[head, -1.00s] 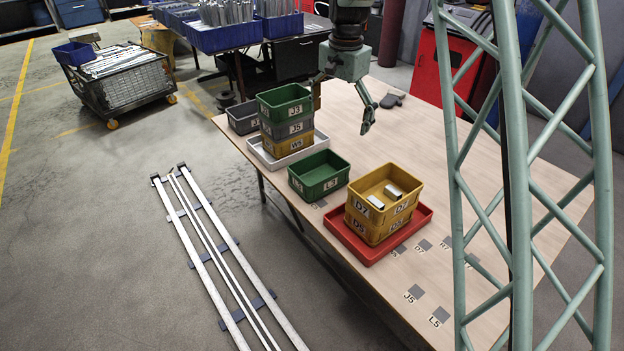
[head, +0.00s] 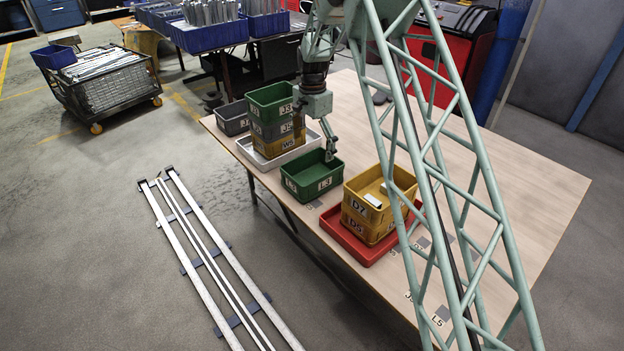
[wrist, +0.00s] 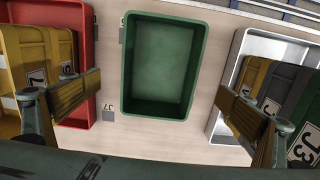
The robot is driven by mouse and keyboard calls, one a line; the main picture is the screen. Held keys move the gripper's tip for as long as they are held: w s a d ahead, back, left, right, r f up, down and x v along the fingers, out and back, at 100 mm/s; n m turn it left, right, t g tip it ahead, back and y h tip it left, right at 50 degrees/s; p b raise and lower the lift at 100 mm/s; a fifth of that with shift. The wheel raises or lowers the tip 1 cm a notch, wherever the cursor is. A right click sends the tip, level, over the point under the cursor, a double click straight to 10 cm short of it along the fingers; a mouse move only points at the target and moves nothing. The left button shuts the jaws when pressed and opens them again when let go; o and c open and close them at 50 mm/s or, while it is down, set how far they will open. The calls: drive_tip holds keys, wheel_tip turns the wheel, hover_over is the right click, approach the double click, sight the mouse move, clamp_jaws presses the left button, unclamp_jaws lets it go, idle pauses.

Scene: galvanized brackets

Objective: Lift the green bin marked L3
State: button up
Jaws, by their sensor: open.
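The green bin marked L3 (head: 298,190) stands upright on the table between the white tray and the red tray. It looks empty, and its floor shows in the wrist view (wrist: 163,65). My gripper (head: 314,142) is above the bin's far side in the head view, with its fingers spread wide and nothing between them. In the wrist view my gripper (wrist: 160,92) has one finger on each side of the bin's near end, apart from its walls. The height between fingertips and rim is hard to tell.
A stack with green bin J3 (head: 264,106) on top stands in the white tray (head: 282,163), close to the gripper. Yellow bins D7 and D5 (head: 360,228) are stacked on the red tray (head: 335,232). A grey bin (head: 232,122) stands far left. The right of the table is clear.

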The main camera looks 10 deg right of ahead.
drive_tip(key=shift+f, duration=0.1)
drive_tip(key=b, duration=0.1)
approach(312, 175)
drive_tip(key=shift+s+a+f, duration=0.1)
drive_tip(key=shift+s+f, duration=0.2)
drive_tip(key=shift+s, duration=0.3)
drive_tip(key=shift+s+a+f, duration=0.1)
drive_tip(key=shift+s+f, duration=0.25)
drive_tip(key=shift+s, duration=0.25)
drive_tip(key=shift+s+a+f, duration=0.1)
drive_tip(key=shift+s+f, duration=0.2)
drive_tip(key=shift+s, duration=0.3)
drive_tip(key=shift+f, duration=0.1)
drive_tip(key=shift+f+b, duration=0.9)
drive_tip(key=shift+f, duration=1.6)
drive_tip(key=shift+c, duration=0.9)
drive_tip(key=c, duration=0.6)
drive_tip(key=shift+r+p, duration=1)
drive_tip(key=shift+r, duration=4)
